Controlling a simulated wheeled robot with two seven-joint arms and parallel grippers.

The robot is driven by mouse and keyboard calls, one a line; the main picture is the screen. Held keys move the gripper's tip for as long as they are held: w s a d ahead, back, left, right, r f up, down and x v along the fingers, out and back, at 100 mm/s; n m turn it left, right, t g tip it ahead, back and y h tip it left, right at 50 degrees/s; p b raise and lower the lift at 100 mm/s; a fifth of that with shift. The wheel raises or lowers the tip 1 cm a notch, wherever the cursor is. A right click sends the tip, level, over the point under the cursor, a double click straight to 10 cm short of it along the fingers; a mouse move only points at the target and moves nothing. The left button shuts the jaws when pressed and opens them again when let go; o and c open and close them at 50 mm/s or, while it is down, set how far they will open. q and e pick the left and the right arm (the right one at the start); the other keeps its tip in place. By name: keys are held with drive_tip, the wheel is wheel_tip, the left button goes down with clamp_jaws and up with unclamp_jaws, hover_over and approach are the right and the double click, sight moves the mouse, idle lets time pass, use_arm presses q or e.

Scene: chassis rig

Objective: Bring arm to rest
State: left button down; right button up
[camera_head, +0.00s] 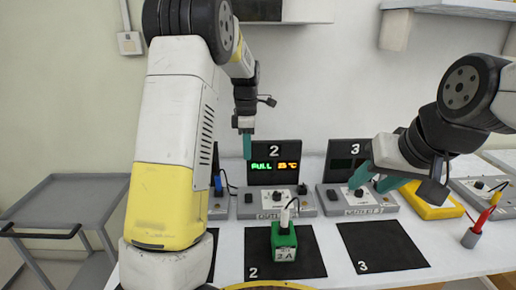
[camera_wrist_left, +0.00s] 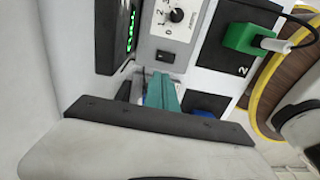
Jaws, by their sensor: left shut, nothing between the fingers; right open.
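My left gripper (camera_head: 247,146) is shut and empty, with teal fingers pointing down in front of the display of station 2. In the left wrist view its fingers (camera_wrist_left: 162,92) are together, beside the station 2 panel. My right gripper (camera_head: 374,180) is open, its teal fingers apart in front of station 3, with nothing seen between them. A green block labelled 2A (camera_head: 284,243) stands on the black mat 2 (camera_head: 255,262) with a cable plugged into its top; it also shows in the left wrist view (camera_wrist_left: 240,40).
Station 2's display (camera_head: 273,166) reads FULL and 25 °C. Station 3's display (camera_head: 345,155) is dark, and mat 3 (camera_head: 383,247) is bare. A yellow device (camera_head: 434,207) and a grey holder with a red item (camera_head: 476,230) are at right. A grey cart (camera_head: 65,205) stands at left.

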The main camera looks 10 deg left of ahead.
use_arm(q)
drive_tip(key=s+r+m+t+h, duration=0.1)
drive_tip(key=s+r+m+t, duration=0.2)
drive_tip(key=s+m, duration=0.7)
drive_tip(key=s+d+r+m+t+h, duration=0.1)
drive_tip(key=s+r+m+t, duration=0.2)
drive_tip(key=s+r+m, duration=0.5)
drive_tip(key=s+m, duration=0.2)
drive_tip(key=s, duration=0.7)
drive_tip(key=c, duration=2)
unclamp_jaws()
drive_tip(key=shift+s+m+t, duration=0.3)
drive_tip(key=o, duration=0.4)
drive_tip(key=shift+d+f, duration=0.1)
drive_tip(key=o, duration=0.4)
drive_tip(key=shift+g, duration=0.7)
drive_tip(key=w, duration=0.6)
drive_tip(key=shift+f, duration=0.2)
drive_tip(key=shift+o, duration=0.2)
drive_tip(key=n+g+y, duration=0.2)
drive_tip(key=n+g, duration=0.1)
drive_tip(key=g, duration=0.2)
hover_over(249, 195)
wheel_tip(249, 195, down, 18)
wheel_tip(249, 195, down, 8)
drive_tip(key=shift+r, duration=0.2)
